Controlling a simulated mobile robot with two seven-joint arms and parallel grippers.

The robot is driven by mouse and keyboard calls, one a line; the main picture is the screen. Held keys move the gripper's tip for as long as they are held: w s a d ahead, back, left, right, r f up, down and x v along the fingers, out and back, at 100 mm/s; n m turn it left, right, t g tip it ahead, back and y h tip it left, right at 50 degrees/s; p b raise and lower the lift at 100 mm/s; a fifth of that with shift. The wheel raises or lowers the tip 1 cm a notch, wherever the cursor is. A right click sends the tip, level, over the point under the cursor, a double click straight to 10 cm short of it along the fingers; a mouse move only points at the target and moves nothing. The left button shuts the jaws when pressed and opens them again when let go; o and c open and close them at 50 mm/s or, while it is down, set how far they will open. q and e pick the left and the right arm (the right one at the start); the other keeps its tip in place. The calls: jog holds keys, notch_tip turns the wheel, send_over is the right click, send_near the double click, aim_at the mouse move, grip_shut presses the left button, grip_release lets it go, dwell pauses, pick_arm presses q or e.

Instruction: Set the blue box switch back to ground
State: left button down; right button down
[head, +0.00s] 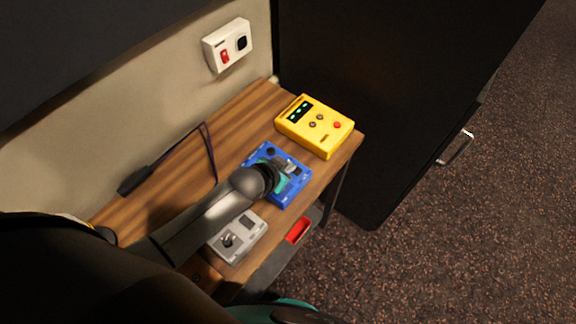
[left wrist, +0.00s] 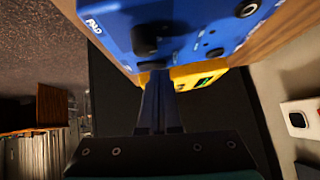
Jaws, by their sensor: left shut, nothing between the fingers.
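The blue box (head: 292,196) lies on the wooden desk, partly covered by my left arm and gripper in the head view. My left gripper (head: 284,186) is over the box. In the left wrist view the blue box (left wrist: 185,30) fills the top, with a dark block-shaped part (left wrist: 147,40), round black knobs and white lettering at one corner. My left gripper's fingers (left wrist: 158,75) are shut together and empty, their tips close to the box's face by the dark part. I cannot tell whether they touch it. The switch's position is unclear.
A yellow box (head: 318,124) sits behind the blue box, and a grey box (head: 240,236) with a knob sits in front. A dark probe-like tool (head: 139,179) with a cable lies at left. A white wall unit (head: 227,46) is above. A dark cabinet (head: 375,120) stands right of the desk.

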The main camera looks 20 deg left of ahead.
pick_arm(q)
jog(key=shift+a+f, duration=0.1)
jog(key=shift+f, duration=0.2)
jog(key=shift+s, duration=0.1)
jog(key=shift+s+d+r+p, duration=0.1)
jog(key=shift+s+d+p, duration=0.1)
jog(key=shift+d+p, duration=0.5)
jog(key=shift+d, duration=0.15)
jog(key=shift+r, duration=0.1)
